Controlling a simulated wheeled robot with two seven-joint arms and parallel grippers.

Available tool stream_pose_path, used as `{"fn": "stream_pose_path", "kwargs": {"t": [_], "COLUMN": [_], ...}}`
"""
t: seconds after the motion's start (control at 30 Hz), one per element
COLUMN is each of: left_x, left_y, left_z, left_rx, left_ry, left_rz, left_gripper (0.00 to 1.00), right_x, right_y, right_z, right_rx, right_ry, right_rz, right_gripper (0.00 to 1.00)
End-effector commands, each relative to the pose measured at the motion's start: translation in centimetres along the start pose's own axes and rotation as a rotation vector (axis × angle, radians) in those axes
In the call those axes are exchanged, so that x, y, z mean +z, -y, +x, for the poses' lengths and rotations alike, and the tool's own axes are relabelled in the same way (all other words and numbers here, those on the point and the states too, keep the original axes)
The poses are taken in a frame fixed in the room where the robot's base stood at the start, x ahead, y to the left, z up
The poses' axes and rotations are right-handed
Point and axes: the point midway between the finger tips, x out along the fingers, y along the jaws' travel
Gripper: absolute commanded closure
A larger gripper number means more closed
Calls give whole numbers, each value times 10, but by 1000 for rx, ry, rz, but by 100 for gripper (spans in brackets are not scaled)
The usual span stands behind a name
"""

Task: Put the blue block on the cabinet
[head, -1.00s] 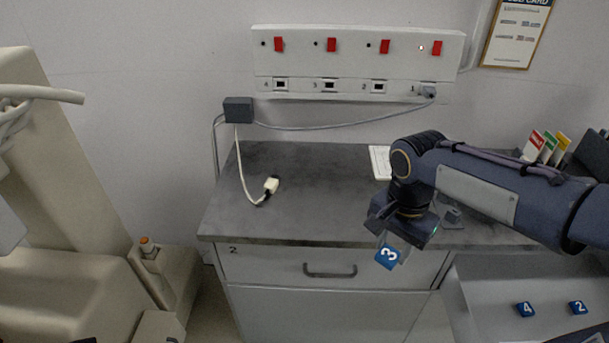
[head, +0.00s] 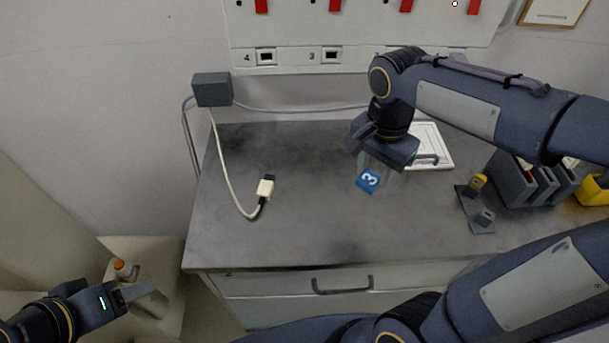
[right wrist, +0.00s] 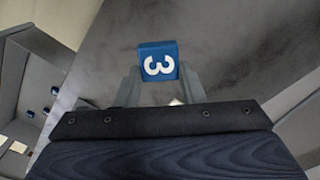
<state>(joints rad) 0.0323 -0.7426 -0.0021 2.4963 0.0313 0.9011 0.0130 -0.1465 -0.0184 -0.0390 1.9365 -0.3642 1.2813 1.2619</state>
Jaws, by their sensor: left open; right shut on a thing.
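The cabinet has a drawer with a dark handle. My left gripper (head: 139,291) is open and empty at the lower left, away from the cabinet.
A cable with a white plug (head: 265,188) lies on the left of the top. A white tablet-like panel (head: 432,150), a small grey fixture (head: 477,208) and a dark rack (head: 512,182) stand to the right. The middle front of the top is clear. Other blue blocks (right wrist: 30,114) lie lower down.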

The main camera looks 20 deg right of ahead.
Motion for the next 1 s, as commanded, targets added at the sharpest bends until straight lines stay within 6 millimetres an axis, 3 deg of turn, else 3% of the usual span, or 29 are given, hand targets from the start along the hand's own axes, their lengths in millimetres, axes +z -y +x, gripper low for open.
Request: {"fn": "stream_pose_path", "kwargs": {"t": [0.17,0.47,0.6,1.0], "left_x": [-1,-7,-8,-10], "left_y": [-1,-6,-7,-9], "left_z": [-3,-14,-16,-19], "left_rx": [0,0,0,0], "left_ry": [0,0,0,0], "left_rz": [0,0,0,0], "left_gripper": [47,47,47,47], "right_x": [-8,-39,-48,-59], "right_y": [18,84,104,128], "right_z": [8,41,70,104], "right_rx": [5,6,5,3], "right_ry": [2,2,2,2], "right_rz": [-1,-1,-1,0], "right_gripper": [87,87,87,87]}}
